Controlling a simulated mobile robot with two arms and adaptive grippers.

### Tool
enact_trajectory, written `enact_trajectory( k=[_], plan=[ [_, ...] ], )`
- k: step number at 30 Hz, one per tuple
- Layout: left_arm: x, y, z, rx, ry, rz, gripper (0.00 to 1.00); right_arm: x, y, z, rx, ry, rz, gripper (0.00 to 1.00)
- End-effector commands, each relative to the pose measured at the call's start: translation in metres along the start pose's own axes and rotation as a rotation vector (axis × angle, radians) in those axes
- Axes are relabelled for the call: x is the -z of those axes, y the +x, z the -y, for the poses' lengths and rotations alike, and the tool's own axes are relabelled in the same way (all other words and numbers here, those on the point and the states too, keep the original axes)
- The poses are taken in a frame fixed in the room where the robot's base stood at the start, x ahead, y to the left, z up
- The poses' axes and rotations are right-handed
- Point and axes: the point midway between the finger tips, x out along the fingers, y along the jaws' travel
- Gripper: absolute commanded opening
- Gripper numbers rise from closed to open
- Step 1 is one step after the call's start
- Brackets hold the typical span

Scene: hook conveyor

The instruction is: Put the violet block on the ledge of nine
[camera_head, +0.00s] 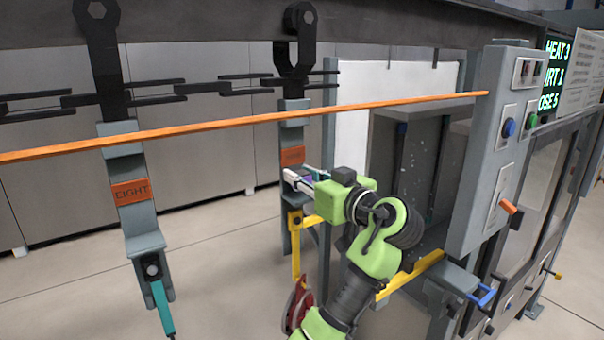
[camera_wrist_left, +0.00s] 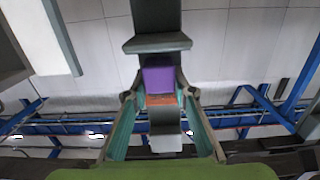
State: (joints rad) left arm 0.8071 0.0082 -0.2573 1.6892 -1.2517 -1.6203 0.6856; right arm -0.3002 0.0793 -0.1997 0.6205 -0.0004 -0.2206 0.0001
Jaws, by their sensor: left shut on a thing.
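My left gripper (camera_head: 303,178) is at the hanger of nine (camera_head: 292,118), just below its orange sign (camera_head: 292,155). It is shut on the violet block (camera_wrist_left: 158,80), which sits between the teal fingertips in the left wrist view (camera_wrist_left: 158,97). A small violet patch (camera_head: 308,178) shows at the fingers in the head view. In the wrist view the block is in front of the hanger, between the orange sign (camera_wrist_left: 161,100) and a dark ledge (camera_wrist_left: 157,43). I cannot tell whether it touches the ledge. My right gripper is out of view.
The hanger of eight (camera_head: 136,215) is at the left, with a teal tool (camera_head: 161,305) hanging below. An orange bar (camera_head: 200,130) crosses in front of both hangers. A yellow part (camera_head: 295,250) and a red object (camera_head: 298,305) are below nine. A control post (camera_head: 490,150) stands at the right.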

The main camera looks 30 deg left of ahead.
Motion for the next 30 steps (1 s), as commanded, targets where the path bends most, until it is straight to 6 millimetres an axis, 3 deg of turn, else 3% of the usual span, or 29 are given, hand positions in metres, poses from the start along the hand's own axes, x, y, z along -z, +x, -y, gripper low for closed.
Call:
enact_trajectory(
  k=[1, 4, 17, 18, 19, 30],
  plan=[
    [0.000, 0.000, 0.001, 0.001, 0.004, -0.001, 0.02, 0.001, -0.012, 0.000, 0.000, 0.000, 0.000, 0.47],
    [-0.010, 0.001, 0.000, 0.001, 0.002, -0.001, 0.02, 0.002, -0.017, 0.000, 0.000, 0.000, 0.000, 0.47],
    [-0.019, 0.001, 0.000, 0.000, -0.001, 0.000, 0.02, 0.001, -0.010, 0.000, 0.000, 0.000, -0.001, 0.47],
    [-0.018, 0.001, 0.000, 0.000, -0.001, 0.000, 0.32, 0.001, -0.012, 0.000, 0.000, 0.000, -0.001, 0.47],
    [-0.018, 0.001, 0.000, 0.000, -0.001, 0.000, 0.39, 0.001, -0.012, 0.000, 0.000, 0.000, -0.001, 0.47],
    [-0.016, 0.001, 0.000, 0.001, 0.000, 0.000, 0.41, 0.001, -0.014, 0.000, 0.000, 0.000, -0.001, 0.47]
  ],
)
